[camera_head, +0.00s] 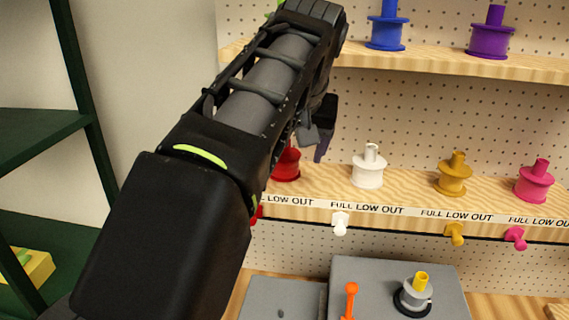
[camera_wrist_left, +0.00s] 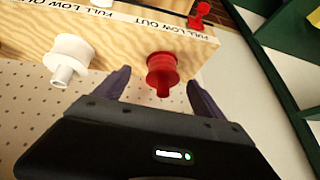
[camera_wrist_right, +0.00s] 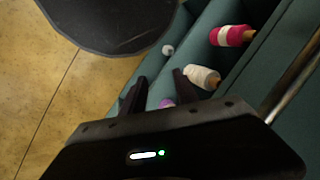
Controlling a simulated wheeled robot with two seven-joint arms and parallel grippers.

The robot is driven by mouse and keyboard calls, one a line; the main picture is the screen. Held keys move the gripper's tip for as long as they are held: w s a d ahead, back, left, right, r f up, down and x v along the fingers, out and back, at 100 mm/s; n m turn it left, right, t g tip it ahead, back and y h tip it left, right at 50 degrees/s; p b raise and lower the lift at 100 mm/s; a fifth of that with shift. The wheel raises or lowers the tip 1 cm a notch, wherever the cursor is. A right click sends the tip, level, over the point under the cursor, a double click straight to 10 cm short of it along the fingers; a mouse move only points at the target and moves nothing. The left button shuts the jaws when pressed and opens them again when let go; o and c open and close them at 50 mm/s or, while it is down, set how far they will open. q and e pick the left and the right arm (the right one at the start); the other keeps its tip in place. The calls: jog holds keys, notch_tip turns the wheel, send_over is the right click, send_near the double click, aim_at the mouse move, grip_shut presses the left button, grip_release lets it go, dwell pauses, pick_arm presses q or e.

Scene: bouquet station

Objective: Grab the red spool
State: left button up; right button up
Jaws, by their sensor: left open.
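The red spool (camera_head: 287,164) stands on the lower shelf, partly hidden by my left arm in the head view. In the left wrist view the red spool (camera_wrist_left: 162,70) shows between the two fingers, with its peg towards the palm. My left gripper (camera_head: 318,132) is open, and its fingers (camera_wrist_left: 160,88) lie on either side of the spool with gaps showing. I cannot tell how deep the spool sits between them. My right gripper (camera_wrist_right: 158,82) is open, away from the shelf, above a green bin.
A white spool (camera_head: 368,167) stands right of the red one, then yellow (camera_head: 453,175) and pink (camera_head: 534,182) spools. Blue (camera_head: 387,32) and purple (camera_head: 490,38) spools stand on the upper shelf. A grey box (camera_head: 385,275) sits below. A dark green rack (camera_head: 45,135) is at left.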

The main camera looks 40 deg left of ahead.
aim_at(287, 155)
pick_arm(q)
jog(key=shift+w, duration=0.1)
jog(key=shift+w+a, duration=0.3)
jog(key=shift+a, duration=0.2)
jog(key=x, duration=0.5)
jog(key=shift+d, duration=0.1)
jog(key=shift+c, duration=0.3)
jog(key=c, duration=1.3)
jog(key=shift+r+p, duration=0.15)
jog(key=shift+p, duration=0.25)
